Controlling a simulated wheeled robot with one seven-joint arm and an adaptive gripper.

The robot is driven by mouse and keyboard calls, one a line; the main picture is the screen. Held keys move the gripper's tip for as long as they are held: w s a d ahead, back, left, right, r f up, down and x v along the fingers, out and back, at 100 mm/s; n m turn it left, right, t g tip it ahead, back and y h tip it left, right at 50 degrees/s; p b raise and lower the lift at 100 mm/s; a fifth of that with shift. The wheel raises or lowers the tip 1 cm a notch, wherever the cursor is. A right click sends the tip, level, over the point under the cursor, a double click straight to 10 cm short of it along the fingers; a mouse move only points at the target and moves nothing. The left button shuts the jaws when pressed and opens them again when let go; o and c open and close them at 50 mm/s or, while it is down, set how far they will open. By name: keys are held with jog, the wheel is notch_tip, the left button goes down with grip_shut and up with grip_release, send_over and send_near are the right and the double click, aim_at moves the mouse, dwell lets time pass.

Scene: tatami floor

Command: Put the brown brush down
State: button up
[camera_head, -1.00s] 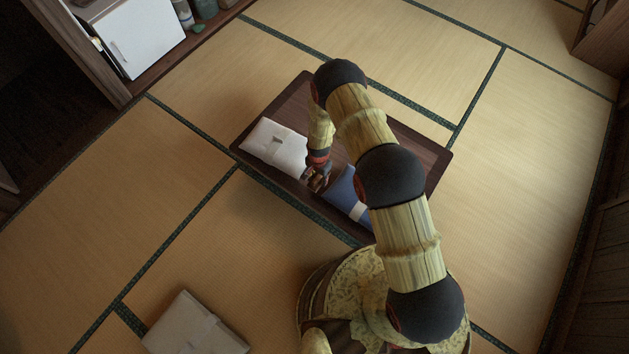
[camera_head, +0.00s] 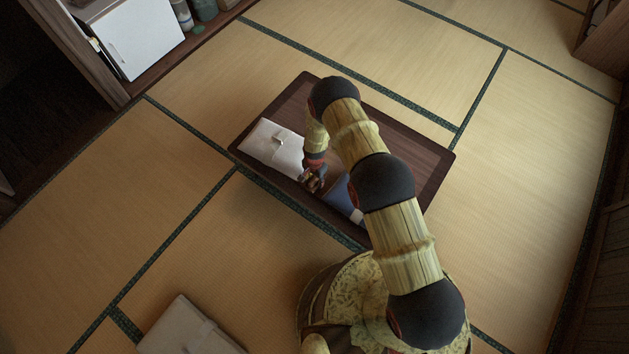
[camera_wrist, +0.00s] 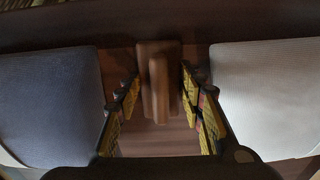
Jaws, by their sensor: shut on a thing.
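The brown brush (camera_wrist: 158,88) sits between the two yellow-and-black fingers of my gripper (camera_wrist: 160,90) in the wrist view. My gripper is shut on it. In the head view my gripper (camera_head: 313,182) points down over the front part of the dark low table (camera_head: 415,160), between a white cloth bundle (camera_head: 272,146) and a blue one (camera_head: 341,196). The brush is small and mostly hidden by my gripper there. I cannot tell whether its underside touches the tabletop.
In the wrist view the blue bundle (camera_wrist: 50,100) is close on the left and the white bundle (camera_wrist: 265,95) close on the right. Bare wood lies between them. Another pale bundle (camera_head: 188,328) lies on the tatami. The table's far side looks clear.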

jog(key=o, duration=1.3)
jog(key=shift+f, duration=0.1)
